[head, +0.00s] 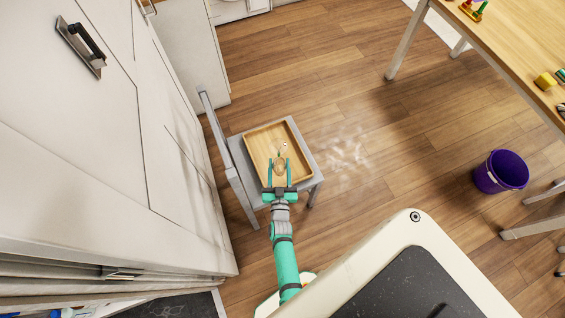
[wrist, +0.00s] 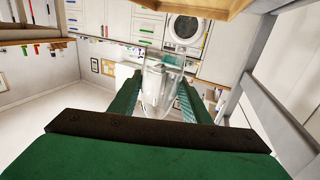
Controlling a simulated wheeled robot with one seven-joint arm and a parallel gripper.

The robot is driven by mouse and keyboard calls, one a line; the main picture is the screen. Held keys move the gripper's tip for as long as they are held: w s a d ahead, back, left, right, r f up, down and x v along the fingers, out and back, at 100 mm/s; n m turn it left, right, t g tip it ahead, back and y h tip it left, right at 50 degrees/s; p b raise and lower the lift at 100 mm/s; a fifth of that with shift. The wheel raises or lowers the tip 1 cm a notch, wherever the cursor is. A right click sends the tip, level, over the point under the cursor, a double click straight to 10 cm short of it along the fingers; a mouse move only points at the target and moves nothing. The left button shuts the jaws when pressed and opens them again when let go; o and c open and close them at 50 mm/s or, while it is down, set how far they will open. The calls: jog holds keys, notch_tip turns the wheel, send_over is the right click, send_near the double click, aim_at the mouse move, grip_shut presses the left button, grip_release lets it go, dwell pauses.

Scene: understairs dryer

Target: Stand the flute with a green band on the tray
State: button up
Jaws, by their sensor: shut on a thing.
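A clear glass flute (wrist: 163,80) stands between my gripper's fingers in the wrist view, with both fingers closed against its sides. The tray is rectangular with a raised rim and lies on a grey chair. Whether the flute's foot touches the tray cannot be told.
The grey chair (head: 316,166) has its backrest (head: 222,145) on the left, close to the white cabinets (head: 85,140). A wooden table (head: 515,42) holds small objects at upper right. A purple bucket (head: 502,172) stands on the floor. Open floor lies right of the chair.

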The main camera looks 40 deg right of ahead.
jog(key=w+d+f, duration=0.1)
jog(key=f, duration=0.1)
jog(key=w+d+f, duration=0.1)
jog(key=d+f, duration=0.1)
jog(key=w+d+f, duration=0.1)
jog(key=f, duration=0.1)
jog(key=shift+w+d+f, duration=0.1)
jog(key=shift+w+d, duration=0.05)
jog(key=shift+w, duration=0.15)
jog(key=shift+s+f, duration=0.1)
jog(key=shift+f, duration=1.35)
jog(key=shift+f, duration=0.1)
jog(key=o, duration=1.1)
jog(key=v, duration=1.2)
jog(key=shift+s, duration=0.1)
